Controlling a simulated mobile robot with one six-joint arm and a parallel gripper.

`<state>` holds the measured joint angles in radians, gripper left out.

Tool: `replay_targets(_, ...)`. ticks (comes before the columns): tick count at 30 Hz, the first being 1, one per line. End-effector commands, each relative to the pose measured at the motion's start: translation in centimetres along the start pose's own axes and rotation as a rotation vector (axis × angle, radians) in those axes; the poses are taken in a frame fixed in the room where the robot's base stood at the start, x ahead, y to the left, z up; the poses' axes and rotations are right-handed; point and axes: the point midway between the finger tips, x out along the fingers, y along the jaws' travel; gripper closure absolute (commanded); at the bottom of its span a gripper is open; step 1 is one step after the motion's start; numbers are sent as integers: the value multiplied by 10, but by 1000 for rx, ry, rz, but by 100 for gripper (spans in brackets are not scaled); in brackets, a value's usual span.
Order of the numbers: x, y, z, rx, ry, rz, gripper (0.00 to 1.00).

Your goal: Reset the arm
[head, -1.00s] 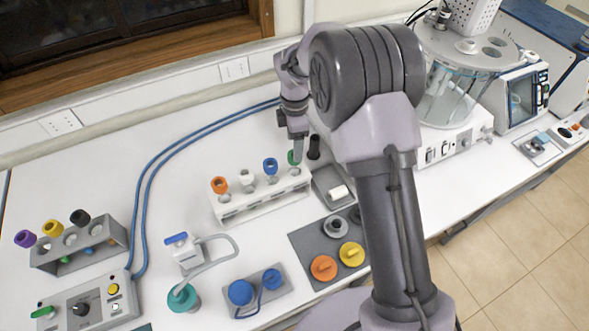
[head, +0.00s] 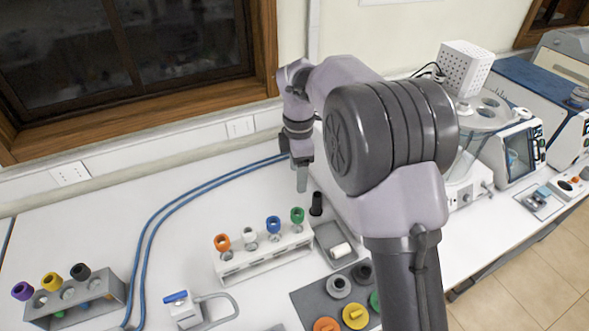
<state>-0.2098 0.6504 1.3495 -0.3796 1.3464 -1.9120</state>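My gripper (head: 301,180) hangs at the end of my arm above the back of the white bench, pointing down. Only a narrow side of its fingers shows, so I cannot tell whether it is open or shut. It is apart from and above the white rack (head: 262,256). The rack holds an orange-capped tube (head: 222,243), a white-capped one (head: 249,236), a blue-capped one (head: 273,226) and a green-capped one (head: 297,217). My arm hides part of the bench to the right.
A grey tray (head: 337,245) and a black-topped item (head: 316,204) stand right of the rack. A grey rack (head: 75,301) with capped tubes is at the left. Coloured knobs sit on a dark mat (head: 305,303) in front. Instruments with a screen (head: 520,158) fill the right.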

Motion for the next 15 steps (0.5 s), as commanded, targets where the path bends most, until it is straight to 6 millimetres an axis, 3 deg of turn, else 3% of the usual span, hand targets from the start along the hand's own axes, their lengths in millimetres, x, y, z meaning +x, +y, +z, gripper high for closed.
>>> replay_targets(2,-1,-4,2,33,4,10,37)
replay_targets(5,-5,-32,10,258,34,66,37)
replay_targets(8,-3,-94,22,678,115,151,37)
replay_targets(10,10,-147,26,998,198,201,37)
replay_targets(12,32,-198,28,1302,295,234,37)
replay_targets(15,72,-256,26,1664,435,252,37)
